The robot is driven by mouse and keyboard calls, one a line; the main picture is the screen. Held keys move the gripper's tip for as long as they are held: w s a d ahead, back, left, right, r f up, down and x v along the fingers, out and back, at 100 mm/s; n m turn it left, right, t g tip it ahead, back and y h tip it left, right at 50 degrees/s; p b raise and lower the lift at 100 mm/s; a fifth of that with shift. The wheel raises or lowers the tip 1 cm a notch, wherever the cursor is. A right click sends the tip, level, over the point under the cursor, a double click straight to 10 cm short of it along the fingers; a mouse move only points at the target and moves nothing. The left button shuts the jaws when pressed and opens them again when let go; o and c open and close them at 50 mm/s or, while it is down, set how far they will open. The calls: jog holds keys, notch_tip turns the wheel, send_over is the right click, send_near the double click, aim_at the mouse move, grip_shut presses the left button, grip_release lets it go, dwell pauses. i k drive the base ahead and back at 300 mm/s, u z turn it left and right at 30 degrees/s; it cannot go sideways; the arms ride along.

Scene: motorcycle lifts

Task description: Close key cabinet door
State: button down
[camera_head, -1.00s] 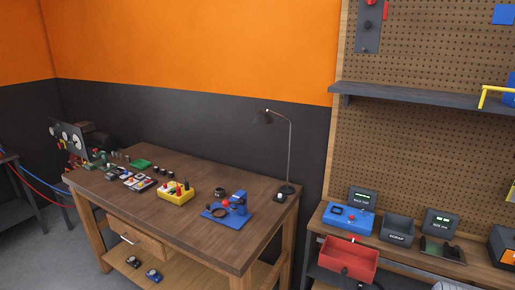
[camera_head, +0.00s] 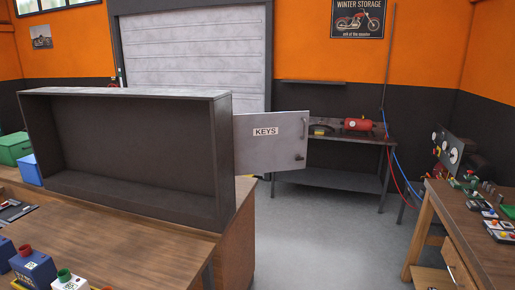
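A pale grey door panel labelled KEYS (camera_head: 272,143) stands upright just right of a dark open box (camera_head: 218,165) on a wooden bench. The panel has a small dark handle near its right edge. Its left edge meets or passes behind the box's right side, so I cannot see its hinge or tell what it is joined to. The box is open toward me and looks empty inside. My gripper is not in view.
The wooden bench (camera_head: 130,232) fills the left, with blue boxes with knobs (camera_head: 33,268) at front. A wooden workbench (camera_head: 470,235) stands at right. A metal table (camera_head: 335,180) with a red tank (camera_head: 358,124) is at the back. Grey floor (camera_head: 320,240) between is clear.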

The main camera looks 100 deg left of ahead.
aim_at(264, 143)
jog(key=u, duration=3.15)
jog(key=i, duration=1)
jog(key=u, duration=0.05)
